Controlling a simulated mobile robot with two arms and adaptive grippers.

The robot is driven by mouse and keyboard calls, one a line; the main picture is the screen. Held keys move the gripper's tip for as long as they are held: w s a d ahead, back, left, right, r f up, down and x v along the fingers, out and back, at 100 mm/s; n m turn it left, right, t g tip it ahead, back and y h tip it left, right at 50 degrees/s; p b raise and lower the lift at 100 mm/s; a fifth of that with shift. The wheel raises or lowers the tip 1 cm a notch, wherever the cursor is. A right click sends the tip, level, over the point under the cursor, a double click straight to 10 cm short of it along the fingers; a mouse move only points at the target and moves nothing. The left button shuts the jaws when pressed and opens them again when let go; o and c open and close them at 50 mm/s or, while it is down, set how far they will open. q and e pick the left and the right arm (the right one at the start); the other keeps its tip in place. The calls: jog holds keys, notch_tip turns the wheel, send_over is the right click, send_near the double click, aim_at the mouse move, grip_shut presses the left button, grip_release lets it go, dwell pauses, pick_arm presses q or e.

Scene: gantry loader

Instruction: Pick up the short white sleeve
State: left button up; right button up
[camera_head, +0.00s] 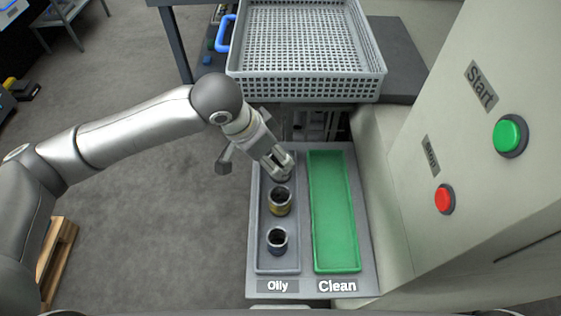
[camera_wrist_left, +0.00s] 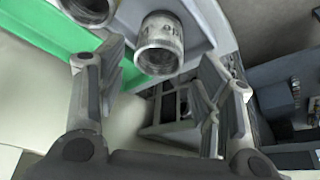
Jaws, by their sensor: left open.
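A short whitish-grey metal sleeve (camera_wrist_left: 160,44) with dark smudges stands in the wrist view, just beyond and between my fingertips. My left gripper (camera_wrist_left: 160,62) is open, its two fingers on either side of that sleeve's near end, with no clear contact. In the head view, my left gripper (camera_head: 284,168) is over the far end of the "Oily" tray (camera_head: 262,262) and hides most of this sleeve. A yellowish sleeve (camera_head: 280,209) and a dark sleeve (camera_head: 277,246) stand nearer in the same tray. My right gripper is not in view.
The green "Clean" tray (camera_head: 333,215) beside it is empty. At the right is a machine panel with a green start button (camera_head: 510,135) and a red button (camera_head: 444,199). Open floor lies left.

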aim_at(278, 161)
pick_arm(q)
jog(key=shift+x, duration=0.75)
jog(key=x, duration=0.5)
jog(key=shift+d+f, duration=0.1)
jog(key=shift+w, duration=0.1)
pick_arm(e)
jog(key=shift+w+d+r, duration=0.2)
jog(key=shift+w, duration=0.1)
pick_arm(q)
jog(key=shift+c, duration=0.2)
jog(key=c, duration=1)
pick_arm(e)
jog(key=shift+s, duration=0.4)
